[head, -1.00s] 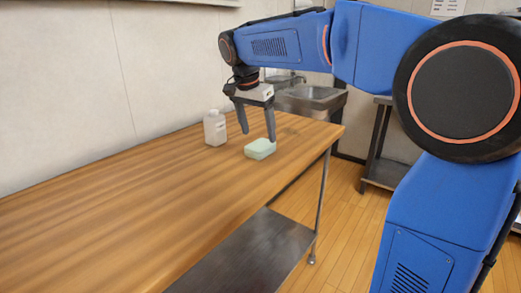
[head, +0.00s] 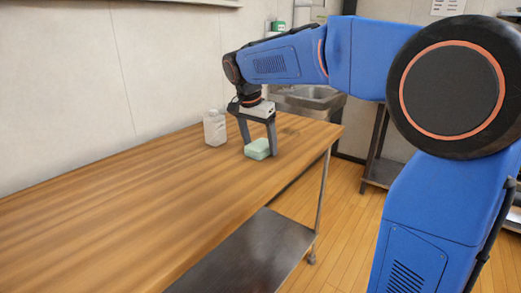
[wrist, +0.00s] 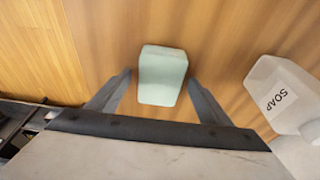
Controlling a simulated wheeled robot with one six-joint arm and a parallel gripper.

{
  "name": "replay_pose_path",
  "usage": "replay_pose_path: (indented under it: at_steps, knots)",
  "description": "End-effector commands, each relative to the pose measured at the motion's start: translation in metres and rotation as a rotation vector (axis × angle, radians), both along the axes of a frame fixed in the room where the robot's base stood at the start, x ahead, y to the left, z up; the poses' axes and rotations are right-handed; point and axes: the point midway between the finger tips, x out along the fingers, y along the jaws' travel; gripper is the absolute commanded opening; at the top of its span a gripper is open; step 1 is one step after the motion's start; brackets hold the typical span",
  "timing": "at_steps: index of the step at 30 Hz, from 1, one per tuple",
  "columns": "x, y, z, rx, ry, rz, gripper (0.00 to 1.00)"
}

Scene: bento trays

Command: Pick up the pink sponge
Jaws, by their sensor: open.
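No pink sponge shows in either view. A pale green, sponge-like block (head: 257,150) lies on the wooden table (head: 130,205) near its far right end. It also shows in the wrist view (wrist: 162,75), flat on the wood. My gripper (head: 259,150) is open and pointing down over the block. In the wrist view, my two fingers (wrist: 158,76) stand on either side of the block, with a small gap visible at each side. The head view shows the fingertips low, close to table height.
A white soap bottle (head: 215,128) stands left of the block; in the wrist view the bottle (wrist: 285,95) is on the right, labelled SOAP. A metal sink (head: 308,97) is behind the table's far end. The table's near left part is clear.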

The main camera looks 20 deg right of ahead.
Motion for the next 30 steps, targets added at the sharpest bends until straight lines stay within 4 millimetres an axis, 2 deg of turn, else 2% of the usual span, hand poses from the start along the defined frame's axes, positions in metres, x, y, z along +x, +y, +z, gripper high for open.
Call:
replay_pose_path:
  at_steps: [16,17,22,30]
  knots:
    - [0.0001,0.0,-0.0036,0.0,0.0,0.0,0.73]
    - [0.0001,0.0,-0.0036,0.0,0.0,0.0,0.7]
    - [0.0001,0.0,-0.0035,0.0,0.0,0.0,0.3]
    - [0.0001,0.0,-0.0035,0.0,0.0,0.0,0.26]
